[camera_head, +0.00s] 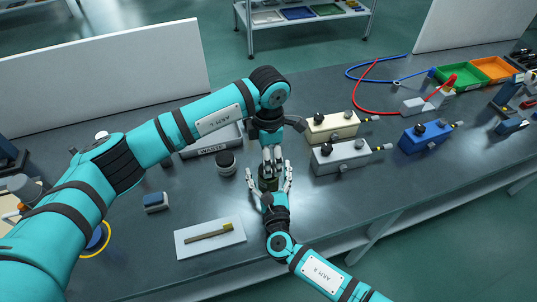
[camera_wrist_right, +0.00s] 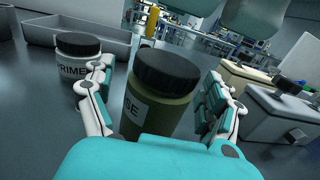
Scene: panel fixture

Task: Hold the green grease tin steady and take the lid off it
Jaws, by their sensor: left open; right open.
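The green grease tin (camera_wrist_right: 155,112) stands upright on the bench, with its black lid (camera_wrist_right: 167,68) on. Its label is partly visible, ending in "SE". In the head view the tin (camera_head: 268,183) is partly hidden by my grippers. My right gripper (camera_head: 275,180) is open around the tin's body, one finger on each side; the wrist view shows gaps between the fingers and the tin. My left gripper (camera_head: 271,160) is open and points down just above or behind the lid; I cannot tell whether it touches the lid.
A dark-lidded jar marked PRIME (camera_wrist_right: 80,68) stands left of the tin, near a grey WASTE tray (camera_head: 222,140). Cream (camera_head: 333,126), grey (camera_head: 341,157) and blue (camera_head: 426,137) boxes stand to the right. A brush (camera_head: 208,233) lies on a white plate front left.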

